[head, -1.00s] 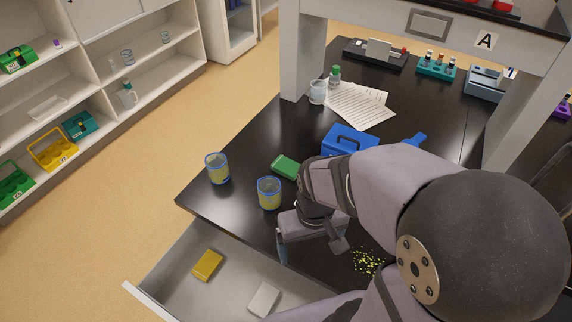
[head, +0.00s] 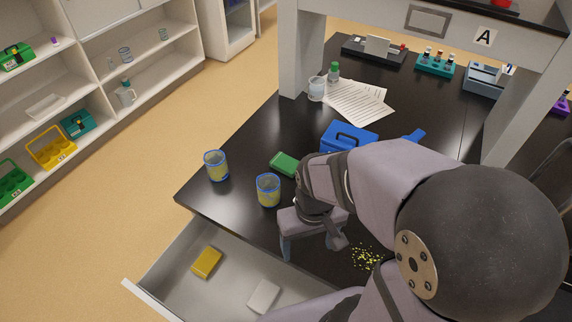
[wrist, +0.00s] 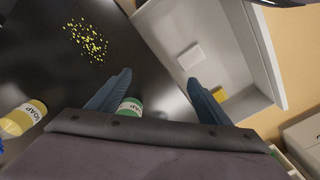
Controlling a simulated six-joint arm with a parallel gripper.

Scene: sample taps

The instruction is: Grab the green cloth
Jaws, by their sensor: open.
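The green cloth (head: 284,163) lies as a small folded block on the black bench, behind the blue-rimmed jars in the head view. I cannot make it out in the wrist view. My gripper (head: 310,246) points down near the front edge of the bench, nearer the drawer than the cloth. In the wrist view my gripper (wrist: 155,88) has its two blue fingers wide apart with nothing held between them. A bottle with a green label (wrist: 130,107) shows beyond the fingers, partly hidden by the gripper body.
Two jars (head: 217,166) (head: 268,190) stand left of my arm. The open drawer (head: 181,286) holds a yellow block (head: 207,262) and a white block (head: 264,296). Yellow crumbs (head: 366,258) lie on the bench. A blue box (head: 347,138) stands behind the cloth.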

